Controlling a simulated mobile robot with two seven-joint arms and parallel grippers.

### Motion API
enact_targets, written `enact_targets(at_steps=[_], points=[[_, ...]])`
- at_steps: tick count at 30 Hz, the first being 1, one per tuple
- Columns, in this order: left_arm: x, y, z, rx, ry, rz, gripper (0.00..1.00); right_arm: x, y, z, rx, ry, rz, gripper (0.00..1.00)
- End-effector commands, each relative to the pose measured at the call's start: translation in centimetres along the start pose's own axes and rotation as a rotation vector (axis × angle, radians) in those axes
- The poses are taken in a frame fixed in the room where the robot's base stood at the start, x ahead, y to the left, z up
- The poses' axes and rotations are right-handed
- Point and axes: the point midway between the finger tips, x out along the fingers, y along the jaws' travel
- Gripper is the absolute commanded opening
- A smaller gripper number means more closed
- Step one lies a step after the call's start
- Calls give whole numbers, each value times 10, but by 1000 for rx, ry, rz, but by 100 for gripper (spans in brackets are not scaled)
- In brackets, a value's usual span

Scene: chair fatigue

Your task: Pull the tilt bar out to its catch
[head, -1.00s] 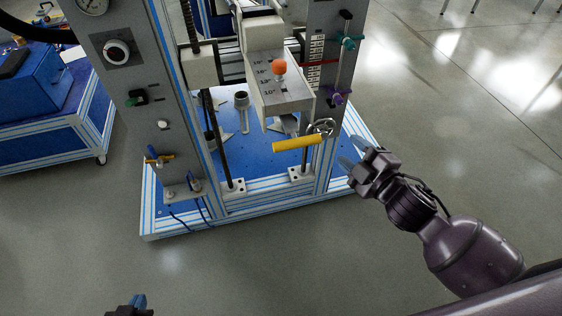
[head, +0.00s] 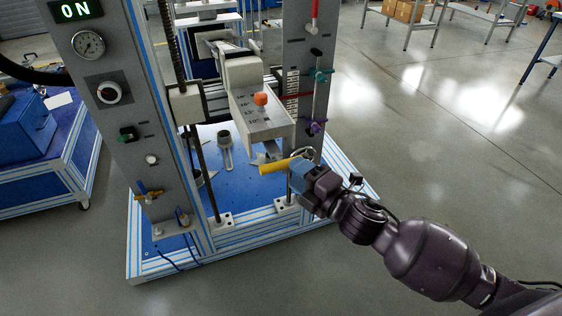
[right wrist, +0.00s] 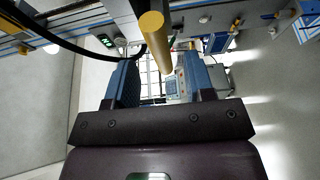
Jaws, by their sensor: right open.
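The yellow bar (head: 276,167), which I take as the tilt bar, sticks out at the front below the grey block with an angle scale (head: 266,122). My right gripper (head: 297,172) is open at the right end of the bar and hides part of it. In the right wrist view the yellow bar (right wrist: 154,42) runs lengthwise in the upper middle, in line with the gap between the blue fingers of the right gripper (right wrist: 160,75). I cannot tell whether it lies between the fingers or just beyond them. My left gripper is out of view.
An orange knob (head: 261,99) tops the scale block. The right post (head: 304,65) carries a teal clamp (head: 320,75) and a purple clamp (head: 317,128). The left panel (head: 112,120) has a gauge and knobs. The floor right of the rig is clear.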

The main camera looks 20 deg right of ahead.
Motion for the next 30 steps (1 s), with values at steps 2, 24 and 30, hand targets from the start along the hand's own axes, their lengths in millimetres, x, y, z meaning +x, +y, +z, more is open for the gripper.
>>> enact_targets(at_steps=[2, 24, 30], points=[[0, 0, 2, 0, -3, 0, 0, 13, 0, 0, 1, 1, 1, 49], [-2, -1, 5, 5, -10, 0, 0, 58, 0, 0, 1, 0, -1, 49], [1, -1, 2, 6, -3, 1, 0, 57, 0, 0, 1, 0, -1, 23]])
